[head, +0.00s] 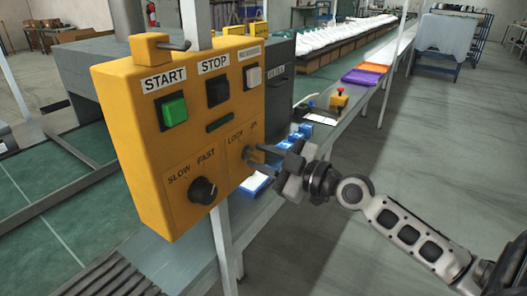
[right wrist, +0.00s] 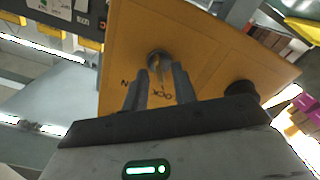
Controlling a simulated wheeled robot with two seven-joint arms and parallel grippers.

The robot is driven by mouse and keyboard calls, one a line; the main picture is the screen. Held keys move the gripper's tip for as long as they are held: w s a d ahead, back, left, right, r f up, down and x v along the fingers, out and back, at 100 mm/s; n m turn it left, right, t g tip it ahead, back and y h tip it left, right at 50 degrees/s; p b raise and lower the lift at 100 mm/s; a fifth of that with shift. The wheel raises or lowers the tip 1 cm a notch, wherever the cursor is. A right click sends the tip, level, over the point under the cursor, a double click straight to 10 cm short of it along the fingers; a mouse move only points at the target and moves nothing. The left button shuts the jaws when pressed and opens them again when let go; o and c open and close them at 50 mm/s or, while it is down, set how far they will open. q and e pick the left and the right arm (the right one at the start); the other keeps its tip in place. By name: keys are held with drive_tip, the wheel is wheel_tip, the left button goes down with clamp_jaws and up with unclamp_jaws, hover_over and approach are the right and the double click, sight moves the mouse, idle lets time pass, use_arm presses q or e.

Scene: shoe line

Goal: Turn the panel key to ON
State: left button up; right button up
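The yellow control panel (head: 140,120) stands at the left of the head view, with a label reading LOCK and a partly covered ON at its lower right. The panel also fills the upper middle of the right wrist view (right wrist: 205,50). There the round key switch with its key (right wrist: 158,60) shows just beyond and between my right fingertips. My right gripper (head: 257,156) is at the panel face, and its fingers (right wrist: 160,82) are apart on either side of the key, with a gap visible. In the head view the fingers partly hide the key. My left gripper is not in view.
A green START button (head: 174,111), a dark STOP button (head: 218,91) and a black SLOW/FAST knob (head: 203,190) are on the same panel. A post (head: 225,240) stands below the panel. A conveyor with white shoes (head: 330,35) runs behind. Floor at right is clear.

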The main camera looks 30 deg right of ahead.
clamp_jaws()
drive_tip(key=shift+m, duration=0.3)
drive_tip(key=shift+w+d+m, duration=0.1)
drive_tip(key=shift+m, duration=3.25)
drive_tip(key=shift+w+d+m, duration=0.1)
drive_tip(key=shift+m, duration=3.25)
